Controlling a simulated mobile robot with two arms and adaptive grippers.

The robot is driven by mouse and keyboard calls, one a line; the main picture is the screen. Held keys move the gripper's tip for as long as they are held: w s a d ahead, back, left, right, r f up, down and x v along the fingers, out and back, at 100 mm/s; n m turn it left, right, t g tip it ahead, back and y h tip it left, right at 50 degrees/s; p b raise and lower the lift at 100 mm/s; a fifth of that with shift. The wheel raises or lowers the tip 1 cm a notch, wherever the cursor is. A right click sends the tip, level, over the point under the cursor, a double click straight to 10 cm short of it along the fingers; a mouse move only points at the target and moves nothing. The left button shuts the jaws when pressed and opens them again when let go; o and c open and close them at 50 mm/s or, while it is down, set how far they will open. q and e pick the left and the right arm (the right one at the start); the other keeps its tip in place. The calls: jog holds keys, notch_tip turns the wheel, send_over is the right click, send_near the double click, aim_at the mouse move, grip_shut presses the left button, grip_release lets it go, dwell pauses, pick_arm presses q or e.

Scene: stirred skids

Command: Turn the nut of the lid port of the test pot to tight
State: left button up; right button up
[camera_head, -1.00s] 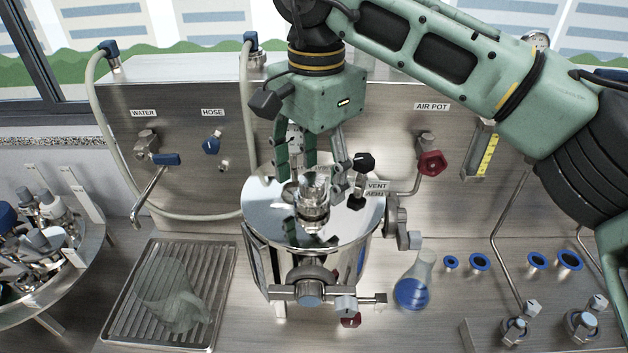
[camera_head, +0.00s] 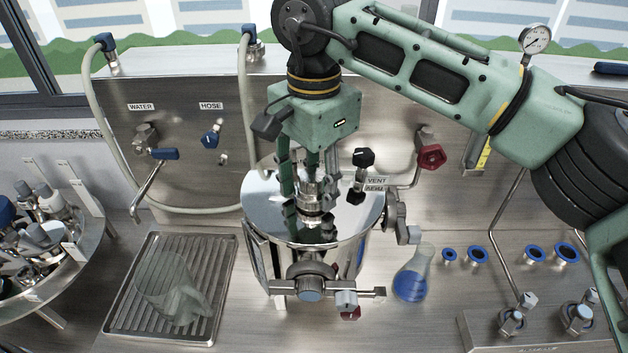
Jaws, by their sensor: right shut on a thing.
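The test pot (camera_head: 262,208) is a shiny steel vessel with a mirror-like lid, standing in the middle of the bench. The lid port with its nut (camera_head: 312,196) rises from the lid. My right gripper (camera_head: 308,205) points down from above, its fingers around the nut and shut on it. The fingers hide part of the nut, so its exact angle cannot be told. My left gripper is not in view.
The vent valve with black knobs (camera_head: 363,158) stands close to the right of the fingers. A flask of blue liquid (camera_head: 412,275) is right of the pot. A drip tray (camera_head: 120,318) with a clear beaker (camera_head: 165,275) is on the left. A round rack (camera_head: 92,235) is far left.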

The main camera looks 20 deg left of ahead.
jog(key=shift+c, duration=0.6)
jog(key=shift+f+m+b, duration=0.1)
jog(key=shift+m+b, duration=0.4)
jog(key=shift+m, duration=0.2)
jog(key=shift+s+m+b, duration=0.1)
jog(key=shift+m+b, duration=0.5)
jog(key=shift+m, duration=0.6)
jog(key=shift+m+b, duration=0.7)
jog(key=shift+m, duration=1)
jog(key=shift+s+m+b, duration=0.1)
jog(key=shift+m+b, duration=0.6)
jog(key=shift+m, duration=1.4)
jog(key=shift+a+m+b, duration=0.15)
jog(key=shift+m+b, duration=0.8)
jog(key=shift+m, duration=2.45)
jog(key=shift+m+b, duration=0.7)
jog(key=shift+m, duration=2.1)
jog(key=shift+a+m, duration=0.1)
jog(key=shift+m, duration=0.3)
